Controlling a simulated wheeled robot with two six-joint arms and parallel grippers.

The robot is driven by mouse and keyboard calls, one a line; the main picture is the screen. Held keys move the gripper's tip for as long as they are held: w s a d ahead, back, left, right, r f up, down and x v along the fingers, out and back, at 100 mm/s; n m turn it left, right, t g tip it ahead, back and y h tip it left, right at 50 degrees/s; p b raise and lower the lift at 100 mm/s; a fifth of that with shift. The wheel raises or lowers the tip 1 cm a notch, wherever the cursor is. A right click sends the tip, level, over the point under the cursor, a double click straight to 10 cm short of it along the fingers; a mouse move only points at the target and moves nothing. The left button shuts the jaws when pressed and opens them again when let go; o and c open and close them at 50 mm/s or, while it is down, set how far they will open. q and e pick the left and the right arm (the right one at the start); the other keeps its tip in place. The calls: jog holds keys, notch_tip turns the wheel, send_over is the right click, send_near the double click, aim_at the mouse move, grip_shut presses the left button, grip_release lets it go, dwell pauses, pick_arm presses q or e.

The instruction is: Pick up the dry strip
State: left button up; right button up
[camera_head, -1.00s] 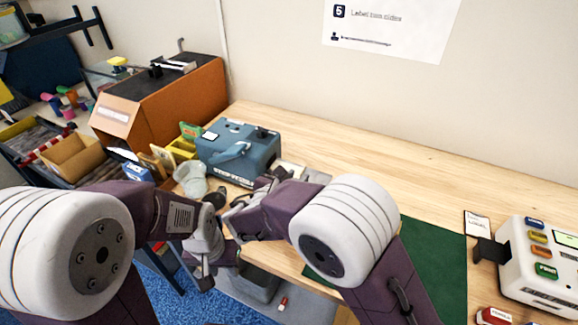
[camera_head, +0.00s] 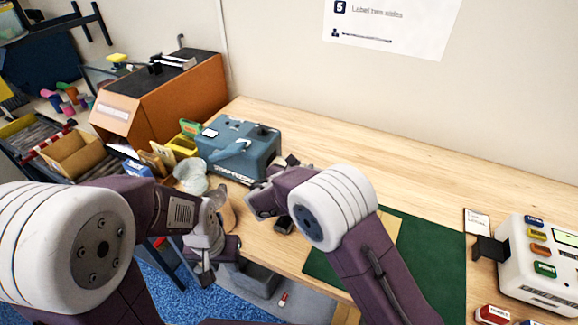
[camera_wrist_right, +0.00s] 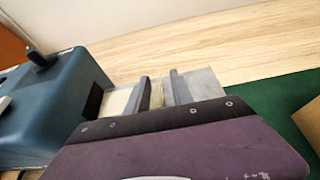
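A tan strip-like piece (camera_wrist_right: 157,96) shows between the fingers of my right gripper (camera_wrist_right: 160,92) in the right wrist view. It may be the dry strip, but I cannot tell for certain. The fingers stand apart, and I cannot tell whether they touch it. A pale grey flat piece (camera_wrist_right: 206,84) lies just beyond the right finger. In the head view my right gripper (camera_head: 268,183) is beside the right front of the blue dispenser (camera_head: 240,152), and the strip is hidden there. My left gripper (camera_head: 207,262) hangs low at the table's front edge; its fingers are unclear.
A green mat (camera_head: 432,255) lies right of my right arm. A white machine with coloured buttons (camera_head: 545,262) stands at the far right, beside a card (camera_head: 477,221). An orange-brown box-shaped unit (camera_head: 165,100) stands at the back left. The back of the wooden table (camera_head: 350,140) is clear.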

jog(key=shift+s, duration=0.1)
jog(key=shift+c, duration=0.3)
grip_shut()
jog(key=shift+r, duration=0.15)
jog(key=shift+r, duration=0.35)
jog(key=r, duration=0.2)
jog(key=d+r, duration=0.1)
jog(key=r, duration=0.1)
jog(key=shift+s, duration=0.3)
jog(key=s+d+r, duration=0.5)
jog(key=d+r, duration=0.1)
jog(key=d, duration=0.3)
jog(key=shift+b, duration=0.4)
